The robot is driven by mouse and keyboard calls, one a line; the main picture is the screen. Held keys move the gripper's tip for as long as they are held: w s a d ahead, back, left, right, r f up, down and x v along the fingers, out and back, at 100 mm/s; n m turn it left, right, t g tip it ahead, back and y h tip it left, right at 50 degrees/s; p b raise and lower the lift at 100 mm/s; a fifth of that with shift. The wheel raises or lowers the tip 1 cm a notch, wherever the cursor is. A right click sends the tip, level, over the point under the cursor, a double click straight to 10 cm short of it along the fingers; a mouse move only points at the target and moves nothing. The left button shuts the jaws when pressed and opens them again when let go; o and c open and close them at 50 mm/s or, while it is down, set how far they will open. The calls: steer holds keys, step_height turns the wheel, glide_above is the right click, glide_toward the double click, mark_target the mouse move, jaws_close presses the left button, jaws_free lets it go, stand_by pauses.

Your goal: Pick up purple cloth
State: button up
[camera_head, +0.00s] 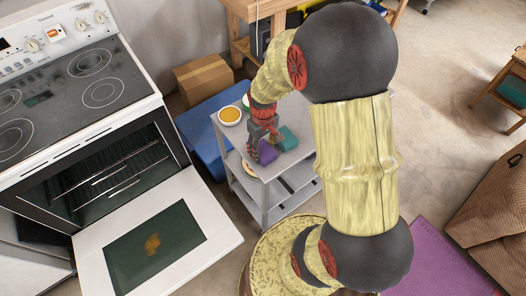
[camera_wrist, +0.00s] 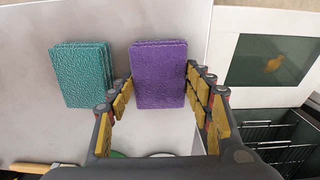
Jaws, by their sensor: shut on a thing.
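The purple cloth (camera_wrist: 158,72) is a folded, textured stack in the middle of the wrist view. It also shows in the head view (camera_head: 267,152), on the top of a grey cart (camera_head: 233,148). My gripper (camera_wrist: 158,85) has one finger on each side of the cloth, shut on it, with the fingers at its left and right edges. In the head view my gripper (camera_head: 262,150) is low over the cart top and partly covers the cloth. I cannot tell whether the cloth is clear of the surface.
A teal cloth stack (camera_wrist: 83,75) lies just left of the purple one in the wrist view. A bowl with orange contents (camera_head: 230,115) stands on the cart. An oven with its door (camera_head: 155,240) open is at the left. A blue box (camera_head: 205,125) is behind the cart.

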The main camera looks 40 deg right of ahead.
mark_target(263, 149)
steer(key=shift+c, duration=0.5)
steer(key=shift+r, duration=0.55)
step_height(263, 149, up, 2)
steer(key=shift+r+p, duration=0.1)
steer(key=shift+p, duration=0.5)
steer(key=s+a+r+p, duration=0.5)
steer(key=s+a+r, duration=0.2)
steer(key=s, duration=0.5)
steer(key=shift+r, duration=1.35)
steer(key=shift+s, duration=0.1)
steer(key=o, duration=0.6)
steer(key=c, duration=0.4)
